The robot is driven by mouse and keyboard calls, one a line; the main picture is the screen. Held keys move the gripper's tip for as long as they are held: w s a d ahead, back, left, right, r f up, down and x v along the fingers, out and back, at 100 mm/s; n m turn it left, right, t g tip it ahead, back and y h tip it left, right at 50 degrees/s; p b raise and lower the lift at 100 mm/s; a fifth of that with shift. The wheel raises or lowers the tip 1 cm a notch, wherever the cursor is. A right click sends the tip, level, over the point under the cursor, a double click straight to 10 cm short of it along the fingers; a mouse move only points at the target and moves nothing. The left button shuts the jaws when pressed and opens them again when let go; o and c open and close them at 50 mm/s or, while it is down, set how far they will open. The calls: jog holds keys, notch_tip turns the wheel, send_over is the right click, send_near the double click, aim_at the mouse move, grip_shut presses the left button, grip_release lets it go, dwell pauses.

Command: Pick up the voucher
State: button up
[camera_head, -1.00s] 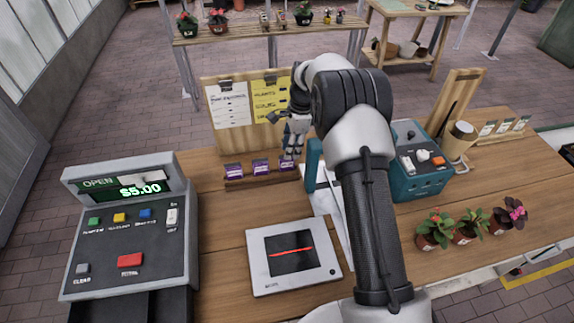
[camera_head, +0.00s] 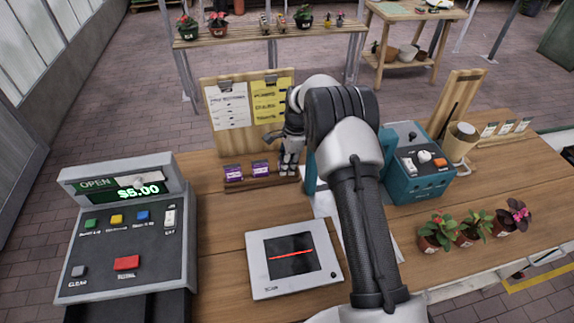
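Small purple cards, which look like the vouchers, stand in a low wooden holder (camera_head: 262,183) on the counter. Two show clearly: a left card (camera_head: 233,173) and a middle card (camera_head: 260,168). My gripper (camera_head: 288,170) points down at the holder's right end, its fingertips at card height. It covers the spot of the right-hand card, which I cannot make out now. Whether the fingers are open or closed on that card cannot be told.
A wooden board with notes (camera_head: 248,138) stands close behind the holder. A cash register (camera_head: 128,230) showing $5.00 is at left, a scanner pad (camera_head: 294,262) in front. A teal machine (camera_head: 418,180) and potted plants (camera_head: 437,234) are right of my arm.

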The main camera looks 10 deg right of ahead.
grip_shut()
notch_tip(320, 180, up, 20)
jog(key=p, duration=0.3)
dwell(0.4)
